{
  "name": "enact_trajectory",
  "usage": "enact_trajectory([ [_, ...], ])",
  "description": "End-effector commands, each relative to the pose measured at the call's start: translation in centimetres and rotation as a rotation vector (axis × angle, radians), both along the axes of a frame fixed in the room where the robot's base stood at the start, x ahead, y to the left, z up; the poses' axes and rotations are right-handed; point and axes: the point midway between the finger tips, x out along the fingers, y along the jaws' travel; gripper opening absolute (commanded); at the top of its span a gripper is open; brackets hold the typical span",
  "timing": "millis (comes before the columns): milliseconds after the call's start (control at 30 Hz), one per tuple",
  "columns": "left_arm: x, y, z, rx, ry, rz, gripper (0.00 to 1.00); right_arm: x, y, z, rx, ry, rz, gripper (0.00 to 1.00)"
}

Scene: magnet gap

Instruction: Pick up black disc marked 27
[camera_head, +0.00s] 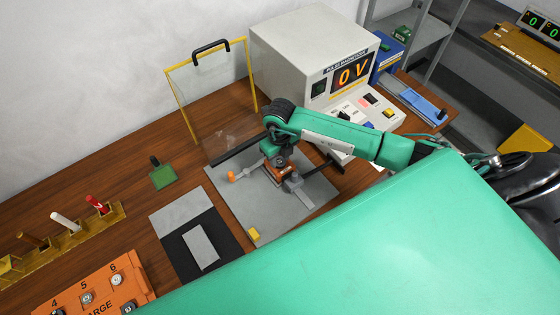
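I cannot make out a black disc marked 27 in the head view. My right arm comes in from the right, and its gripper (278,150) hangs over the grey plate (240,205) near the magnet rig (290,180). The rig has orange and grey parts and an orange knob (232,176). The fingertips blend with the dark parts around them, so I cannot tell whether the gripper is open or holds anything. My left gripper is not in view. A large teal part of my own body hides the lower right.
The power supply (300,50) reads 0 V behind the rig. A yellow-framed clear shield (205,85) stands left of it. A black mat (184,252) with grey pieces, a green block (162,178), a rack (70,240) and an orange tray (100,270) lie left. Bare wood lies between them.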

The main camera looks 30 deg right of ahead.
Motion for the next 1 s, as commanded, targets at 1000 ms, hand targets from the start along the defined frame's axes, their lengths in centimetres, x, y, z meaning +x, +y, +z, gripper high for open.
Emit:
enact_trajectory([
  [1000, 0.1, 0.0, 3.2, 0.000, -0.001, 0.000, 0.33, 0.0, 0.0, 5.1, -0.001, -0.001, 0.000, 0.14],
])
